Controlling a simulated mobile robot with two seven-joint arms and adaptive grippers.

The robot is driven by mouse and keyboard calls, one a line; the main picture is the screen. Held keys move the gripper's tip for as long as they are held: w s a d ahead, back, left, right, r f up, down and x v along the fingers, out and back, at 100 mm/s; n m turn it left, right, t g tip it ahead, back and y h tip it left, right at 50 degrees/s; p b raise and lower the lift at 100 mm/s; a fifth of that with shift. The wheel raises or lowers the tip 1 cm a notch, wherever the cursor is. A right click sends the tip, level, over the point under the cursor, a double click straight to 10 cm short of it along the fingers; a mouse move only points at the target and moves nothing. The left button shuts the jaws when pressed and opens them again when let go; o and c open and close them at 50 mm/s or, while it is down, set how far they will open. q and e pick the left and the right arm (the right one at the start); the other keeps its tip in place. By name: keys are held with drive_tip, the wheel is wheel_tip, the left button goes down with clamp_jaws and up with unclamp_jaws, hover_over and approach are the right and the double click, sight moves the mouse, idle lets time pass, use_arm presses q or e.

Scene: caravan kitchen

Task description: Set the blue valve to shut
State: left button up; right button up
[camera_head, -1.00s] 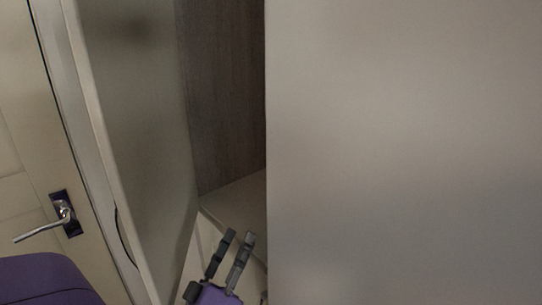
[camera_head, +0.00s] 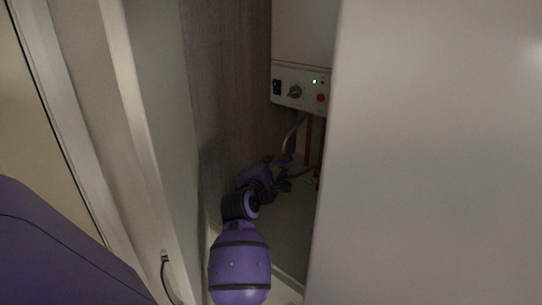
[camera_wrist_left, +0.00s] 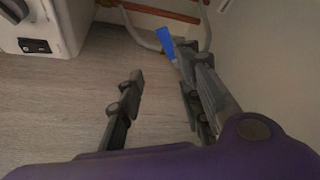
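The blue valve (camera_head: 286,160) shows as a small blue lever on the pipework below a white boiler in the head view. In the left wrist view its blue handle (camera_wrist_left: 166,44) stands up at a slant, close beside the tip of the right-hand finger; I cannot tell whether they touch. My left gripper (camera_head: 278,173) reaches into the cupboard just below the valve. In the left wrist view this gripper (camera_wrist_left: 160,66) is open, with empty space between its fingers. My right gripper is not in view.
The white boiler (camera_head: 301,88) has a knob, a green light and a red button. Copper-red pipes (camera_head: 308,140) and a grey hose hang below it. A large pale panel (camera_head: 430,160) bounds the opening on the right, and a pale door (camera_head: 160,120) on the left.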

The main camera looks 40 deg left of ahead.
sight(286, 161)
use_arm(q)
drive_tip(key=shift+n+g+h, duration=0.3)
drive_tip(key=shift+n+h, duration=0.3)
drive_tip(key=shift+n, duration=0.1)
drive_tip(key=x, duration=0.3)
drive_tip(key=d+x, duration=0.1)
drive_tip(key=x, duration=0.4)
drive_tip(key=shift+w+f, duration=0.15)
drive_tip(key=shift+w, duration=0.3)
drive_tip(key=shift+d, duration=0.1)
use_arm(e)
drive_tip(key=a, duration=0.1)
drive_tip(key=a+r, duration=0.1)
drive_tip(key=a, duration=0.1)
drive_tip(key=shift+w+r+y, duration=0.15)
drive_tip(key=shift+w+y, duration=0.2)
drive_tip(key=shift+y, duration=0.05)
use_arm(q)
clamp_jaws()
